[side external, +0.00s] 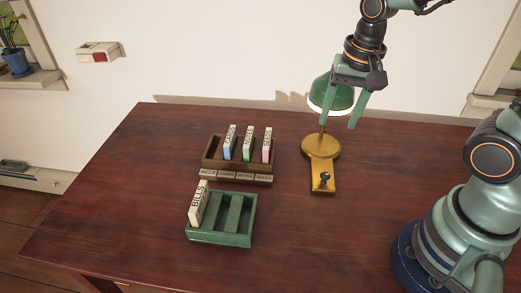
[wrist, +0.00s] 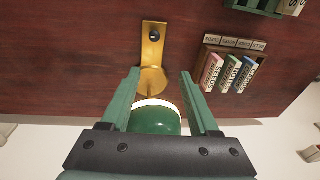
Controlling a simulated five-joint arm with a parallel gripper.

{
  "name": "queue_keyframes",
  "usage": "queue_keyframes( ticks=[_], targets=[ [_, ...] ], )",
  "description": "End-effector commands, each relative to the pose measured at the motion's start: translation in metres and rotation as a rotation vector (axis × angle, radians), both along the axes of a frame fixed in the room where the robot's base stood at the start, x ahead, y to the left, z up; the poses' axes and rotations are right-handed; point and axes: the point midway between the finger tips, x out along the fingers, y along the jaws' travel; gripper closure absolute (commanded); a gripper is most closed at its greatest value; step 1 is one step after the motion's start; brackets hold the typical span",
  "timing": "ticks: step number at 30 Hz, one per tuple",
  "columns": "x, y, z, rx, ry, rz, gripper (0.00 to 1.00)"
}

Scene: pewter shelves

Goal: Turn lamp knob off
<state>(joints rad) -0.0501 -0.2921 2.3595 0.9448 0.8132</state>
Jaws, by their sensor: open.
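The lamp has a green shade (side external: 331,95) with a bright white lower rim and a round brass base (side external: 321,147) on the desk. Its small dark knob (side external: 324,178) stands on the brass strip that reaches toward the front. In the wrist view the knob (wrist: 154,36) is near the top and the shade (wrist: 156,119) is low, between the fingers. My gripper (side external: 342,124) is open and empty, in the air by the shade and above the base. It also shows in the wrist view (wrist: 161,72). The knob is apart from my fingers.
A brown wooden rack (side external: 212,151) with several labelled upright blocks stands left of the lamp. A green tray (side external: 220,239) holding a BILLS block (side external: 199,203) is in front of it. The dark red desk (side external: 120,195) is clear at left. A red-and-white box (side external: 98,51) is on the wall.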

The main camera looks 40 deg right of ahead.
Motion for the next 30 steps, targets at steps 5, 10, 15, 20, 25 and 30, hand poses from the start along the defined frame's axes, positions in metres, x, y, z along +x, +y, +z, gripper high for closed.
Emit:
queue_keyframes(
  ticks=[5,10,15,20,25,30],
  targets=[
    [-0.001,0.004,-0.023,0.012,0.107,-0.219,0.39],
    [-0.002,0.005,-0.032,0.011,0.134,-0.285,0.39],
    [-0.003,0.005,-0.051,0.011,0.136,-0.286,0.39],
    [-0.004,0.005,-0.082,0.01,0.138,-0.285,0.39],
    [-0.003,0.005,-0.109,0.01,0.136,-0.284,0.39],
    [-0.003,0.005,-0.131,0.011,0.134,-0.284,0.39]
  ],
)
